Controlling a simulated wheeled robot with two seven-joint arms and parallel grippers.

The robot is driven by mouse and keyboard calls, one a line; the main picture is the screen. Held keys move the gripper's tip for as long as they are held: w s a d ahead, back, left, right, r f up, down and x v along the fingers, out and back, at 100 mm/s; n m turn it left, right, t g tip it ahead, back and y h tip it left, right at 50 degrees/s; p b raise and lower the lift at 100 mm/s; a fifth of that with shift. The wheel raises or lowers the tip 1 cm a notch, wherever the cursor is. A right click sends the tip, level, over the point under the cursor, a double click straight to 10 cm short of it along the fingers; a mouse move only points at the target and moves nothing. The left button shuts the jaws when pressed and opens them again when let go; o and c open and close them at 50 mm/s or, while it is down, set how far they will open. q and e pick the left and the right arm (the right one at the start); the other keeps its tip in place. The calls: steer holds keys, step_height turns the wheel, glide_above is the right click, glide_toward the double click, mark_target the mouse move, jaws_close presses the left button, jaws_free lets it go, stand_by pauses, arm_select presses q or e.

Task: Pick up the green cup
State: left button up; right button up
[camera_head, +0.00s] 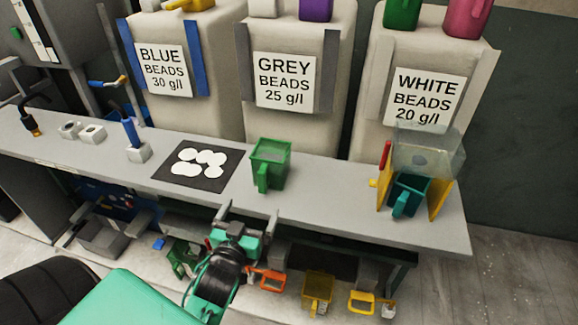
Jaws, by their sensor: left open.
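The green cup (271,163) is a square, upright cup with its handle toward me. It stands on the grey bench, right of a black mat with white round patches. My left gripper (250,211) is open and empty at the bench's front edge, just in front of the cup and apart from it. Its two fingers point toward the bench. Another green cup (401,13) stands on top of the white beads container at the back right. My right gripper is not in view.
The bench (330,205) has free room on both sides of the cup. A teal cup (408,194) stands between yellow panels under a clear hopper (428,152) at the right. The black mat (166,170) lies left. Orange and yellow cups (317,287) sit below the bench.

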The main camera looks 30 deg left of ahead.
mark_target(261, 186)
arm_select(q)
steer(key=x, duration=0.2)
steer(key=p+x, duration=0.1)
steer(key=x, duration=0.5)
steer(key=shift+r, duration=0.35)
steer(key=shift+w+a+p, duration=0.15)
steer(key=shift+w+p, duration=0.25)
steer(key=shift+w, duration=0.25)
steer(key=x, duration=0.3)
steer(key=shift+w+a+f+p, duration=0.1)
steer(key=shift+w+f+p, duration=0.15)
steer(key=shift+f+p, duration=0.15)
steer(key=shift+w+a, duration=0.1)
steer(key=shift+w, duration=0.35)
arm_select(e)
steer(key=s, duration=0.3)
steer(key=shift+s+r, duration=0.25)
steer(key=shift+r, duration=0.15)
arm_select(q)
steer(key=c, duration=0.9)
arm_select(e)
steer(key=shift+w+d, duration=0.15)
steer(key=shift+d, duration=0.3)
